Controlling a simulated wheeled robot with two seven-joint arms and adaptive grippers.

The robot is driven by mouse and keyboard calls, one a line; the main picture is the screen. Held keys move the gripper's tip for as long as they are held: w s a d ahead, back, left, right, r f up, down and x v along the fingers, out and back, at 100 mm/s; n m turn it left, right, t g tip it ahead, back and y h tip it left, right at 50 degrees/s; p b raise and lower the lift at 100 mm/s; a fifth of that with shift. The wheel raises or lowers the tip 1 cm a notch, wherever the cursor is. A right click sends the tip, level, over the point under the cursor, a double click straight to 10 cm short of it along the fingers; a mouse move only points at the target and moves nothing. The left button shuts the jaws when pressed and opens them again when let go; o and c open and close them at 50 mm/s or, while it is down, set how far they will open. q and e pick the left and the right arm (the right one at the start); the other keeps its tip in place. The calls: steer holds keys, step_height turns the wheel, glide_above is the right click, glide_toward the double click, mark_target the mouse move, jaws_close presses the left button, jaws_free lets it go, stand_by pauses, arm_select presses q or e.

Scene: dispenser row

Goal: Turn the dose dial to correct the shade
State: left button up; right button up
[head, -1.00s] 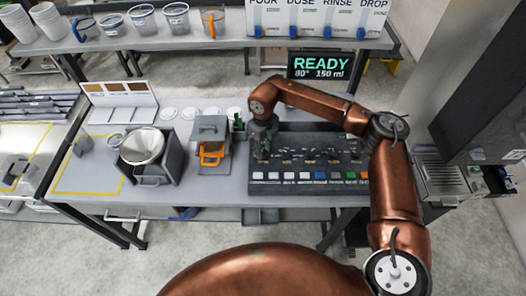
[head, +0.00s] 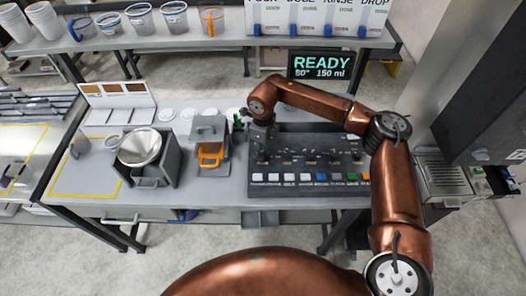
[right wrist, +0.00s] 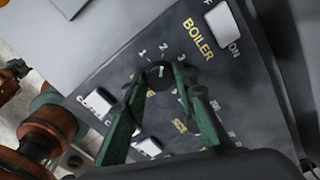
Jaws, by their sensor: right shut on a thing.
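The control panel (head: 310,160) lies on the bench with a row of small keys along its front edge. My right gripper (head: 262,138) is over the panel's back left part. In the right wrist view its two green fingers (right wrist: 160,71) are shut on a small dark dial (right wrist: 159,77), one on each side. The numbers 1, 2 and 3 are printed around the dial. Its name label is mostly hidden by the fingers. A display (head: 320,65) behind reads READY, 80°, 150 ml. My left gripper is not in view.
A white BOILER switch (right wrist: 222,28) is close to the fingers. A grey machine with an orange handle (head: 210,152) stands left of the panel. Cups line the back shelf.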

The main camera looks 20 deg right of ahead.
steer(key=o, duration=1.2)
steer(key=shift+c, duration=0.2)
steer(key=shift+r, duration=0.1)
step_height(320, 180, up, 12)
